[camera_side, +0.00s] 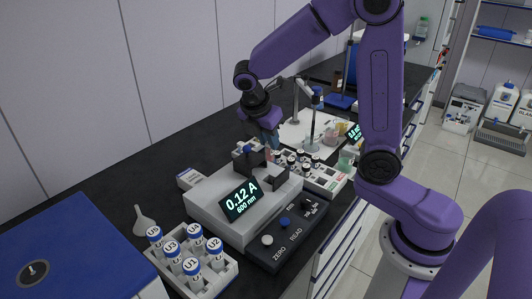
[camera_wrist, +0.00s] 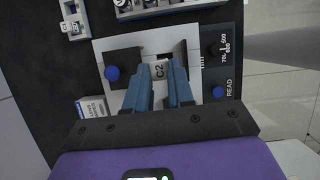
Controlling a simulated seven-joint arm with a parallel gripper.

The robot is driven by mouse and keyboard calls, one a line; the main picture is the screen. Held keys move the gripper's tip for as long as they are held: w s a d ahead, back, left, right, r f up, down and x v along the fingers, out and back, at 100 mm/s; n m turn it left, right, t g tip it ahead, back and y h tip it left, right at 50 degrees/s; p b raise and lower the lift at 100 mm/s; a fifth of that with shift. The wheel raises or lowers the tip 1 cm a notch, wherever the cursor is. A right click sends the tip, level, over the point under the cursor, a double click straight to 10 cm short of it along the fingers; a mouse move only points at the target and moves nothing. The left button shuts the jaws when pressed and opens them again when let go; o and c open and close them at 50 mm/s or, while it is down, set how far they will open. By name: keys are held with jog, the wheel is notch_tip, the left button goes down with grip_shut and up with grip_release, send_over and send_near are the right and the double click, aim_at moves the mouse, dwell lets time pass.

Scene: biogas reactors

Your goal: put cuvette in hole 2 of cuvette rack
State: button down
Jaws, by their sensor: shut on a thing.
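My gripper (camera_wrist: 159,88) points down over the white photometer (camera_side: 214,197), its two blue fingers shut on a small cuvette (camera_wrist: 159,71) labelled C2. In the side view my gripper (camera_side: 268,143) is above the photometer's dark sample area, with the pinkish cuvette (camera_side: 268,154) showing below the fingers. I cannot tell whether the cuvette's lower end is clear of the slot. A white rack (camera_side: 328,183) stands behind and right of the photometer; I cannot tell surely whether it is the cuvette rack. Its holes cannot be read.
The photometer's black lid (camera_wrist: 122,56) with a blue knob is beside the fingers. Its display (camera_side: 240,200) reads 0.12 A, 600 nm. A control box (camera_side: 286,235) with knobs lies in front. A rack of U-labelled tubes (camera_side: 228,270) and a funnel (camera_side: 143,222) stand left.

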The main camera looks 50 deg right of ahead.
jog(key=w+d, duration=0.8)
jog(key=d, duration=0.4)
jog(key=shift+w+d+f, duration=0.55)
jog(key=shift+w+f, duration=1.6)
jog(key=shift+f, duration=0.1)
jog(key=shift+w+d+f, duration=0.6)
jog(key=shift+w+f, duration=1.5)
jog(key=shift+f, duration=0.2)
jog(key=shift+w+d+f, duration=0.55)
jog(key=shift+w+f, duration=1.6)
jog(key=shift+f, duration=0.1)
jog(key=shift+f, duration=0.1)
jog(key=c, duration=1)
grip_release()
